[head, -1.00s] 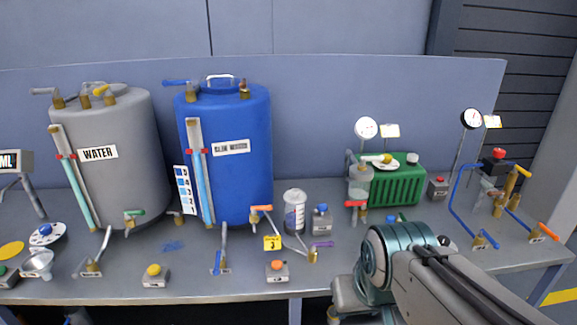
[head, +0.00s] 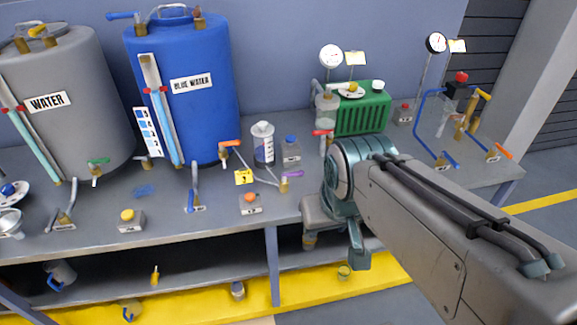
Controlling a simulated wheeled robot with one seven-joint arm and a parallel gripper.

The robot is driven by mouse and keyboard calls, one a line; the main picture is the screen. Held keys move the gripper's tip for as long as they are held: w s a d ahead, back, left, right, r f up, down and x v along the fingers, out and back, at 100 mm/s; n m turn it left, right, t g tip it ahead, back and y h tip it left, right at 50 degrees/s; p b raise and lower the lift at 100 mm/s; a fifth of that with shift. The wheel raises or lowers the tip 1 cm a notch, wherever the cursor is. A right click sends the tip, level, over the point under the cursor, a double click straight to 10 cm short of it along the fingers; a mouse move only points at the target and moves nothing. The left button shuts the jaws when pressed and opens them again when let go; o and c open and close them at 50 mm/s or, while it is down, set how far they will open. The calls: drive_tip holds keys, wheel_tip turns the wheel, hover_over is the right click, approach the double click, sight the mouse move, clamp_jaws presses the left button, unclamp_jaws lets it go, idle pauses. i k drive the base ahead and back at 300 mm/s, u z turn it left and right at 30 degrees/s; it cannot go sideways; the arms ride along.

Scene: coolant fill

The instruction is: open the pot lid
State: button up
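A small clear pot (head: 326,110) with a grey top stands left of the green finned unit (head: 361,112), above a red-handled valve. A round pale plate with a yellow knob (head: 352,90) sits on top of the green unit, and a small white cap (head: 377,85) is beside it. I cannot tell which of these is the pot lid; no lid looks raised. My arm comes in from the lower right, and its teal joint covers the table in front of the green unit. My gripper's fingers cannot be made out.
The grey WATER tank (head: 70,100) and blue BLUE WATER tank (head: 205,118) stand at left. A labelled canister (head: 263,143) and blue-capped box (head: 291,151) stand left of my arm. Gauges and blue pipes (head: 425,120) are at right. A lower shelf runs beneath the table.

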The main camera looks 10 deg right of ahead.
sight(262, 129)
drive_tip(key=k, duration=0.65)
drive_tip(key=z, duration=0.7)
drive_tip(key=i, duration=1.5)
drive_tip(key=u, duration=0.25)
